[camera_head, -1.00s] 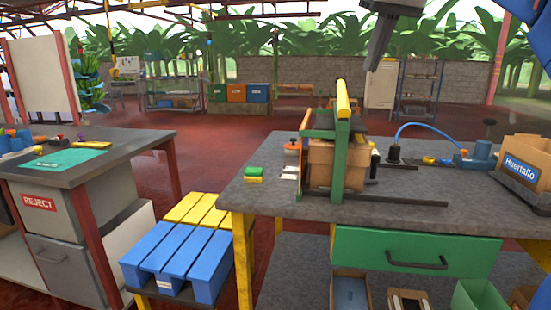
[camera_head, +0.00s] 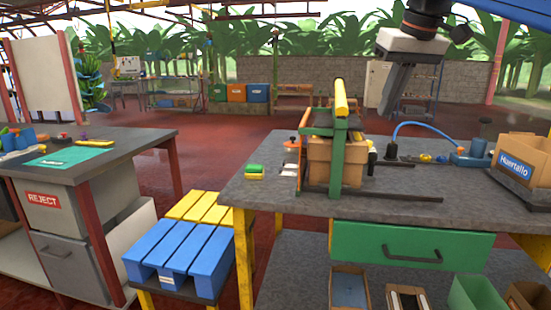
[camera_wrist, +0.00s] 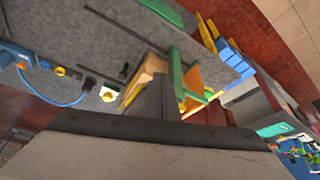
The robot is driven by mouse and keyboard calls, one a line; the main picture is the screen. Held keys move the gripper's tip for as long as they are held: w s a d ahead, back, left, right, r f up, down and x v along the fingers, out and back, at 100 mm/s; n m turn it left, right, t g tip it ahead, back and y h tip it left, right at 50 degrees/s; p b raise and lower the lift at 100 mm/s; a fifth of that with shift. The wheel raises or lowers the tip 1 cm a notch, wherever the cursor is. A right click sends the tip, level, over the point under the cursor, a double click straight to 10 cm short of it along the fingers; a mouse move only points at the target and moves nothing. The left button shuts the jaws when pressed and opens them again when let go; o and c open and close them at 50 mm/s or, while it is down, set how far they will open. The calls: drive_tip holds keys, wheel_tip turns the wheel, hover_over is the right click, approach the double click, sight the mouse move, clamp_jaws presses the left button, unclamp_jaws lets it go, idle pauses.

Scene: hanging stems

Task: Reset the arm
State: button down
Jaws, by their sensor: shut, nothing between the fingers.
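My gripper (camera_head: 388,103) hangs at the upper right of the head view, pointing down and a little left. Its fingers are together with nothing between them. It is in the air, and appears over the grey worktable (camera_head: 260,205), right of the green frame with the yellow bar (camera_head: 341,100). In the wrist view the dark closed fingers (camera_wrist: 160,95) stick up at the centre, with the tilted tabletop (camera_wrist: 90,35) behind them. A cardboard box (camera_head: 322,152) stands in the green frame.
A box marked Huertallo (camera_head: 517,165) stands at the table's right end, near a blue device (camera_head: 470,156) with a cable. A sponge (camera_head: 255,171) lies at left. Blue and yellow slatted stools (camera_head: 180,258) stand between this table and the REJECT bench (camera_head: 42,200).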

drive_tip(key=s+d+f+m, duration=0.1)
drive_tip(key=s+f, duration=0.6)
drive_tip(key=f, duration=0.6)
drive_tip(key=s+d+f, duration=0.2)
drive_tip(key=s+f, duration=0.5)
drive_tip(key=f, duration=0.6)
drive_tip(key=s+d+f+m+h, duration=0.1)
drive_tip(key=s+f, duration=0.7)
drive_tip(key=f, duration=0.4)
drive_tip(key=shift+d+f+m, duration=0.3)
drive_tip(key=shift+d+f, duration=0.05)
drive_tip(key=shift+f, duration=0.05)
